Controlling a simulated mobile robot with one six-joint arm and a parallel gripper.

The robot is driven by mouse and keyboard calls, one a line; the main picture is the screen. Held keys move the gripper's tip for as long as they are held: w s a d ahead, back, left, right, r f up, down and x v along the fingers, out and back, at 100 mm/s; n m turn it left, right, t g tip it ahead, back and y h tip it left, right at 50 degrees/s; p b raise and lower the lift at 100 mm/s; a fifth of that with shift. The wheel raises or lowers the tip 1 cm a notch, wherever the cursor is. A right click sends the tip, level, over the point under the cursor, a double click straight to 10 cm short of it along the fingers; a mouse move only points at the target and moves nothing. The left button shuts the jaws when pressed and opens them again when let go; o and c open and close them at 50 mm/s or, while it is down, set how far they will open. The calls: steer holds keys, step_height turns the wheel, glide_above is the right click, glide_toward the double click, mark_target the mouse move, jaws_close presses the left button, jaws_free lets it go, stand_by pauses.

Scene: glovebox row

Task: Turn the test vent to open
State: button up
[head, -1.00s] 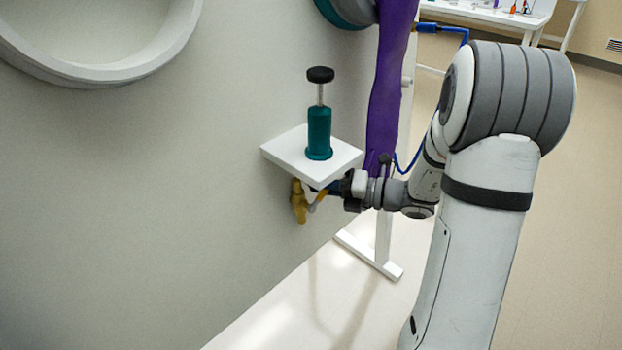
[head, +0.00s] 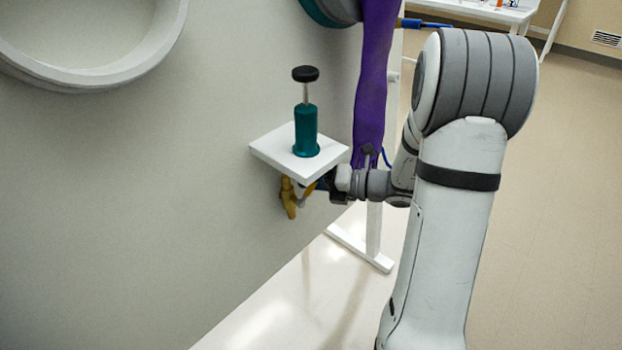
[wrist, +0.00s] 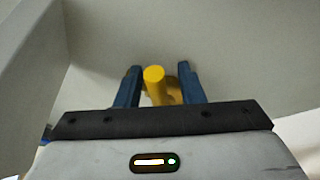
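The yellow test vent (head: 289,198) sticks out of the grey wall, just under a small white shelf (head: 272,150) in the head view. Its lever hangs down there, partly hidden by the shelf and my gripper. In the wrist view the yellow vent (wrist: 154,76) shows a round end between my two blue fingers. My gripper (wrist: 160,68) is open, one finger on each side of the vent, with a gap visible at the right finger. Whether the left finger touches it I cannot tell. In the head view my gripper (head: 312,187) is beneath the shelf's right side.
A teal cylinder with a black knob (head: 305,130) stands on the shelf, above my gripper. A purple glove (head: 370,90) hangs close behind my wrist. A white stand (head: 358,248) is on the floor behind. A round white port ring (head: 150,60) is at upper left.

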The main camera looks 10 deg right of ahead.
steer(key=shift+d, duration=0.1)
steer(key=p+v, duration=0.2)
steer(key=v, duration=0.5)
steer(key=shift+s+d, duration=0.2)
steer(key=shift+d, duration=0.1)
steer(key=shift+c, duration=0.3)
